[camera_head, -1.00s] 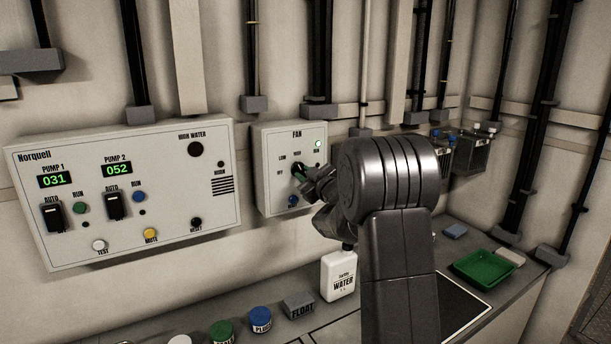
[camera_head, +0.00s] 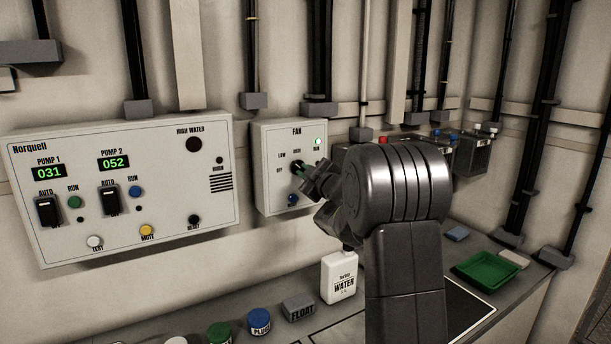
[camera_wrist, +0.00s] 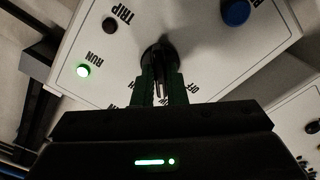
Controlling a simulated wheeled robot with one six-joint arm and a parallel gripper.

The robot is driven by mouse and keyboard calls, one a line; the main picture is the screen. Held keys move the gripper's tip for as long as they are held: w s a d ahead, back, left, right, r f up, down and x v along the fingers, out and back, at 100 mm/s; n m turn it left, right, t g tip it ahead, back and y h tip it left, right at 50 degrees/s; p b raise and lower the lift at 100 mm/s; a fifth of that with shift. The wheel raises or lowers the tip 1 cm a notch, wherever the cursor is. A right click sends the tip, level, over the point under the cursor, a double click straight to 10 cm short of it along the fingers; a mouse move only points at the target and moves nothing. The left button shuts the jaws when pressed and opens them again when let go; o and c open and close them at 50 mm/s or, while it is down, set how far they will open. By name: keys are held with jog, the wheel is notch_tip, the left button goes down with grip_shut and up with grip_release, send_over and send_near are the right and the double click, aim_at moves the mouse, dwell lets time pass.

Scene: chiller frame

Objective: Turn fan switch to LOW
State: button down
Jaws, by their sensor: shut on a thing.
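The fan switch is a dark knob (camera_head: 297,167) on a pale FAN box (camera_head: 268,192) on the wall, with labels OFF, LOW and HIGH around it. My gripper (camera_head: 303,172) is at the knob and hides part of it. In the wrist view the knob's round black base (camera_wrist: 156,52) and thin handle show between the two greenish fingers of my gripper (camera_wrist: 161,88), which is shut on it. The angle of the handle against the labels cannot be told clearly. The green RUN lamp (camera_head: 318,142) is lit. A blue button (camera_head: 293,199) is below the knob.
A wide Norquell pump panel (camera_head: 180,215) is to the left on the same wall. Below is a counter with a white water bottle (camera_head: 339,277), a FLOAT block (camera_head: 299,308), several round caps and a green tray (camera_head: 490,268). Dark boxes (camera_head: 473,152) hang at the right.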

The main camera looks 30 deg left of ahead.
jog(key=c, duration=1.5)
grip_release()
jog(key=shift+o, duration=0.2)
jog(key=b+v, duration=0.1)
jog(key=v, duration=1.3)
jog(key=shift+a, duration=0.2)
jog(key=p+x, duration=0.1)
jog(key=x, duration=1.2)
jog(key=shift+w+a, duration=0.25)
jog(key=shift+a+r+p, duration=0.1)
jog(key=shift+p, duration=0.25)
jog(key=shift+m, duration=0.5)
